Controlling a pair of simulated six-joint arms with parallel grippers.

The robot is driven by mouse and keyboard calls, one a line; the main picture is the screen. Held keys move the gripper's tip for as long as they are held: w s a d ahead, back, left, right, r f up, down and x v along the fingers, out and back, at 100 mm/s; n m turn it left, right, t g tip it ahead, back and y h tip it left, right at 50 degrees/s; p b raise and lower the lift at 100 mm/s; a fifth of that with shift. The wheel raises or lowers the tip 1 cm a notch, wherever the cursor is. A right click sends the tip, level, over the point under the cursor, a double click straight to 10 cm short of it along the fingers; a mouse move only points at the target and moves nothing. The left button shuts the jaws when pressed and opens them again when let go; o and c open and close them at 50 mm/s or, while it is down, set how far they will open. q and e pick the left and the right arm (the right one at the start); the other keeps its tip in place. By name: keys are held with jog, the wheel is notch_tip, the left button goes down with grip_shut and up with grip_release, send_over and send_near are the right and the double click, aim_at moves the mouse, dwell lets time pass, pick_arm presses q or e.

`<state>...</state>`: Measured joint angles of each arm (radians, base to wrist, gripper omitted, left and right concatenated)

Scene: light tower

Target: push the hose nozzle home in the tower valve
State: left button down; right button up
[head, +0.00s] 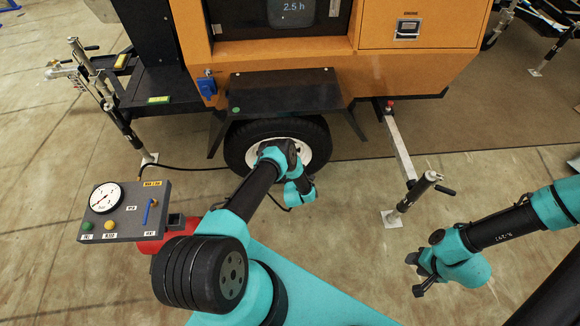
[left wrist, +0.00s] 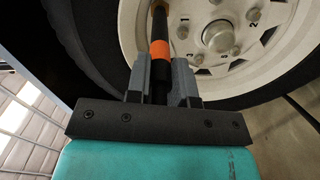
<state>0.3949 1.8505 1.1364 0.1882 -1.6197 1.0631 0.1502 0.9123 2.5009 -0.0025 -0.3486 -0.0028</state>
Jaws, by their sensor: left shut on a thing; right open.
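In the left wrist view my left gripper (left wrist: 160,78) is shut on the hose nozzle (left wrist: 159,50), a dark tube with an orange band. The nozzle points up the picture, in front of the white wheel rim (left wrist: 207,75). Its tip is near the top edge; the valve is not clearly visible, so I cannot tell whether they touch. In the head view my left wrist is in front of the tower's wheel (head: 318,146), and its fingers and the nozzle are hidden. My right gripper (head: 418,273) is open and empty above the floor at the right.
A grey control box (head: 125,222) with a gauge, buttons and a blue lever stands at the left. A black hose (head: 195,169) runs from it towards the wheel. The orange tower body (head: 385,70), a fender (head: 285,92) and jack legs (head: 412,190) surround the wheel.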

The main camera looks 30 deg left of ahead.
pick_arm(q)
jog(key=shift+x, duration=0.95)
jog(key=shift+s, duration=0.1)
jog(key=c, duration=0.9)
grip_release()
jog(key=v, duration=1.7)
jog(key=shift+s+d, duration=0.1)
jog(key=shift+d, duration=0.1)
